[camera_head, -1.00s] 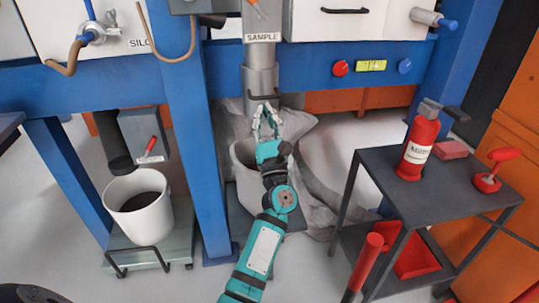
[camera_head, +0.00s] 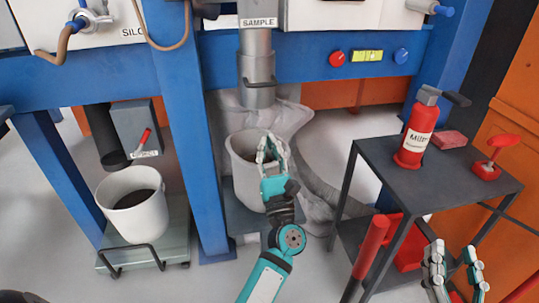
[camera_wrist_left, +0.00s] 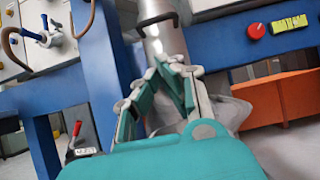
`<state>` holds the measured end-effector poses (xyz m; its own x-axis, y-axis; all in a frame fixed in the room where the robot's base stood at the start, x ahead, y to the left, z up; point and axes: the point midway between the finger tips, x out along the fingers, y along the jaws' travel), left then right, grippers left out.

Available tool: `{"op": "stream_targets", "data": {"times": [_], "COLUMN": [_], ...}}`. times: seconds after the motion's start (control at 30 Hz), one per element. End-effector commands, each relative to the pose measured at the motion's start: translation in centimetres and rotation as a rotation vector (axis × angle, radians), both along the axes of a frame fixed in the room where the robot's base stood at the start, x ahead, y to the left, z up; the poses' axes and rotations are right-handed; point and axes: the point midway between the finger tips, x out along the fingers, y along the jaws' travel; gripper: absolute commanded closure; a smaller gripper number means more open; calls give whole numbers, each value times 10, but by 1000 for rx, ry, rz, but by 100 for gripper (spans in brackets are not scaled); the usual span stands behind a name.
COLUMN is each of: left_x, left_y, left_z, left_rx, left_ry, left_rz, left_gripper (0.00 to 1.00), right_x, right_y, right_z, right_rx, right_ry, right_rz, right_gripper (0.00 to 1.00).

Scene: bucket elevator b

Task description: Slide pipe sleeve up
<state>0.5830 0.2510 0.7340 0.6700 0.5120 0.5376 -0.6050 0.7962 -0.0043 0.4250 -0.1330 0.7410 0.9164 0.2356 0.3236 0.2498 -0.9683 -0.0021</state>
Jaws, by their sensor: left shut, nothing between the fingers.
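The pipe sleeve (camera_head: 258,94) is a grey metal tube with a dark handle (camera_head: 262,84), around the pipe below the SAMPLE label. It also shows in the left wrist view (camera_wrist_left: 166,40), its lower part behind my fingers. My left gripper (camera_head: 270,142) is shut and empty, below the sleeve's lower end and apart from it, in front of the bucket's rim. It also shows in the left wrist view (camera_wrist_left: 170,68). My right gripper (camera_head: 455,262) is at the lower right with its fingers apart and nothing between them.
A white bucket (camera_head: 247,178) stands under the sleeve. A blue post (camera_head: 198,150) is left of it, then another bucket (camera_head: 132,215). A dark cart (camera_head: 375,165) with a red bottle (camera_head: 416,130) stands right. Red and blue buttons are on the beam.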

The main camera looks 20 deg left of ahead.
Motion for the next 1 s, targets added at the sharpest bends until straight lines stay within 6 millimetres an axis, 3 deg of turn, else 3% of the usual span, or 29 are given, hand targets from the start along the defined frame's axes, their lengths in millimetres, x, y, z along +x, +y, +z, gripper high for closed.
{"op": "stream_targets", "data": {"times": [0.2,0.77,0.87,1.0], "left_x": [-12,-14,-21,-44], "left_y": [-9,-10,-15,-38], "left_z": [-10,-10,-5,8], "left_rx": [1,13,126,547], "left_ry": [-1,5,53,213], "left_rz": [0,3,29,145], "left_gripper": [100,100,100,100], "right_x": [0,0,0,0], "right_y": [0,0,0,0], "right_z": [0,-1,-1,-1], "right_rx": [0,-1,-1,-1], "right_ry": [0,3,3,3], "right_rz": [0,1,1,1], "right_gripper": [60,60,60,60]}}
